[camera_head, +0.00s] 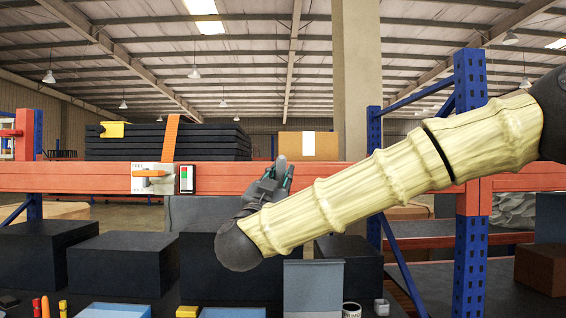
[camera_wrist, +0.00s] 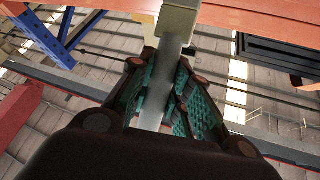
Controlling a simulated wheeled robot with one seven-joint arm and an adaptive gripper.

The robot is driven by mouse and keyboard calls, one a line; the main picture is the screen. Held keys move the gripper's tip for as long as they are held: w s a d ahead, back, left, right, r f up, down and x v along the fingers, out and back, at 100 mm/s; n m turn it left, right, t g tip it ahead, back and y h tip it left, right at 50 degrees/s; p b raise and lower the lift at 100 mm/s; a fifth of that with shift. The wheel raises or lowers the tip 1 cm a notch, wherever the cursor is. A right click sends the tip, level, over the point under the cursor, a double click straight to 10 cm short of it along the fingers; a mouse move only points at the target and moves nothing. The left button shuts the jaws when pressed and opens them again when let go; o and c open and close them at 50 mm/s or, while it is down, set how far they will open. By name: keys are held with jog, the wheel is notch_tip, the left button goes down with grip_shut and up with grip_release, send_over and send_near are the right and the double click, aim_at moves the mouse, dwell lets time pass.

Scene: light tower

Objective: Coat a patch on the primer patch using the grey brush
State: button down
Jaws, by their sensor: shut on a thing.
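My gripper (camera_head: 281,171) is raised in front of the orange beam, right of the middle of its left stretch, partly hidden by my arm. In the wrist view my gripper (camera_wrist: 166,62) has its green-padded fingers closed on both sides of a flat grey handle, which I take for the grey brush (camera_wrist: 152,98). A pale beige block (camera_wrist: 178,20) is at the handle's far end, close to the orange beam in the picture; I cannot tell if they touch. The brush is not clear in the head view. I cannot make out the primer patch for certain.
The orange beam (camera_head: 90,176) crosses the view, with a white lever plate (camera_head: 152,178) and a small red-green panel (camera_head: 187,179). Blue posts (camera_head: 470,130) stand at right. Below are dark boxes (camera_head: 123,262), a grey upright panel (camera_head: 313,289) and blue trays (camera_head: 118,310).

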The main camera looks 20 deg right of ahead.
aim_at(283, 162)
jog(key=r, duration=0.1)
jog(key=s+r+h, duration=0.1)
jog(key=r, duration=0.1)
jog(key=shift+s+d+r, duration=0.1)
jog(key=shift+d+r, duration=0.05)
jog(key=shift+r, duration=0.05)
jog(key=shift+w+d+p, duration=0.3)
jog(key=shift+w+p, duration=0.1)
jog(key=shift+w, duration=0.55)
jog(key=shift+w+d+p, duration=0.25)
jog(key=shift+w+p, duration=0.15)
jog(key=shift+w, duration=0.6)
jog(key=shift+w+d+p, duration=0.3)
jog(key=shift+w+p, duration=0.1)
jog(key=shift+w, duration=0.55)
jog(key=shift+w+d, duration=0.2)
jog(key=shift+w, duration=0.6)
jog(key=s+d+b, duration=0.3)
jog(key=d, duration=0.8)
jog(key=shift+s+d, duration=0.15)
jog(key=shift+d, duration=0.15)
jog(key=shift+a+r, duration=0.1)
jog(key=shift+r, duration=0.45)
